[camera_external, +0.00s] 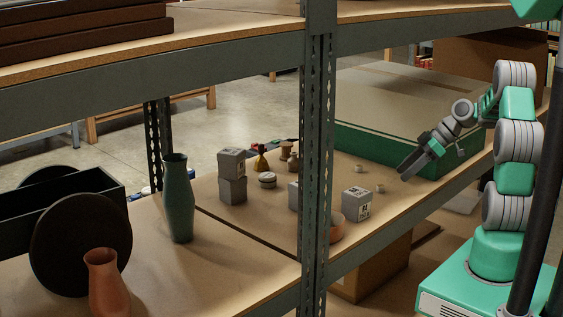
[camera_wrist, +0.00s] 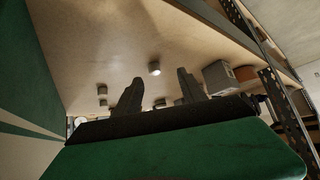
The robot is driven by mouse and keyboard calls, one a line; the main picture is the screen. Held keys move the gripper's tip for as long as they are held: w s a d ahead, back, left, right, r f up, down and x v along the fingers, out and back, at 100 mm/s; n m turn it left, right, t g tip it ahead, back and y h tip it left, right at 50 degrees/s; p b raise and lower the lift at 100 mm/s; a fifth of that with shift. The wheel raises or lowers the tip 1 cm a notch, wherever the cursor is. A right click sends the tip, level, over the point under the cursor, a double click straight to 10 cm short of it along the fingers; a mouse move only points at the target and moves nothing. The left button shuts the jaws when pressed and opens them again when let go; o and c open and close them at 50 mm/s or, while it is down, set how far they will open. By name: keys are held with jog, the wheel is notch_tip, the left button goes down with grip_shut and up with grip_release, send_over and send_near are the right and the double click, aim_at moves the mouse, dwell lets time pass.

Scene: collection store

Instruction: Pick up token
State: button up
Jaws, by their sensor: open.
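Two small pale round pieces lie on the shelf board in the external view: one nearer (camera_external: 380,188) and one farther back (camera_external: 358,168). Either could be the token; I cannot tell which. In the wrist view a small light-topped piece (camera_wrist: 154,68) stands on the board beyond my fingertips, roughly between them in the picture. My gripper (camera_external: 403,171) is above the right part of the shelf, to the right of both pieces. Its two fingers (camera_wrist: 160,86) are apart in the wrist view, with nothing held between them.
A large green-sided box (camera_external: 390,148) stands behind my gripper. Grey lettered cubes (camera_external: 357,203) and a terracotta bowl (camera_external: 337,228) are to the left, by the upright post (camera_external: 316,150). A green vase (camera_external: 178,200) stands farther left. The board's front right is clear.

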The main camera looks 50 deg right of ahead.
aim_at(381, 185)
jog(key=x, duration=0.2)
jog(key=w+x, duration=0.1)
jog(key=x, duration=0.2)
jog(key=b+x, duration=0.1)
jog(key=x, duration=0.1)
jog(key=shift+w+r, duration=0.1)
jog(key=shift+w, duration=0.4)
jog(key=shift+c, duration=0.4)
grip_shut()
